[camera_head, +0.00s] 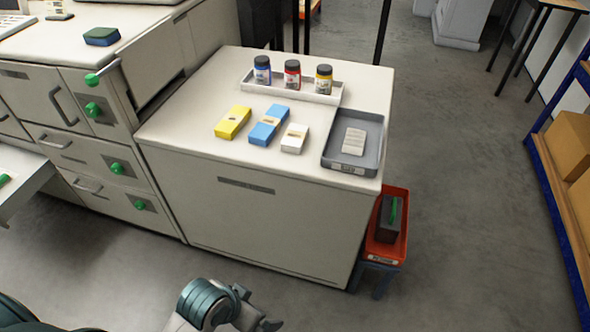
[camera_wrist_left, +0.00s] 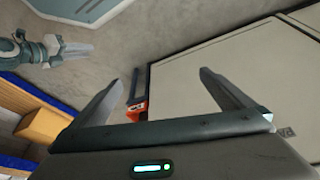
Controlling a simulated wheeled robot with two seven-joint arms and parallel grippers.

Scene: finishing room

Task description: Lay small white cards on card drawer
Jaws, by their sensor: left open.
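A small white block (camera_head: 294,138), which looks like a pack of cards, lies on the white cabinet top beside a blue pack (camera_head: 269,125) and a yellow pack (camera_head: 233,122). A pale stack (camera_head: 354,141) lies inside a grey shallow tray (camera_head: 338,162) at the right edge; I cannot tell whether this tray is the card drawer. My left gripper (camera_head: 262,311) is low in front of the cabinet, well away from the packs. In the left wrist view its fingers (camera_wrist_left: 159,77) are apart and empty. My right gripper (camera_wrist_left: 73,51) shows small there; its jaw state is unclear.
A white tray (camera_head: 328,98) with three lidded jars stands behind the packs. A red bin (camera_head: 402,247) with a dark green-handled item stands right of the cabinet. A machine with green knobs (camera_head: 93,108) adjoins at left. Shelving with boxes (camera_head: 570,143) is far right; floor between is clear.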

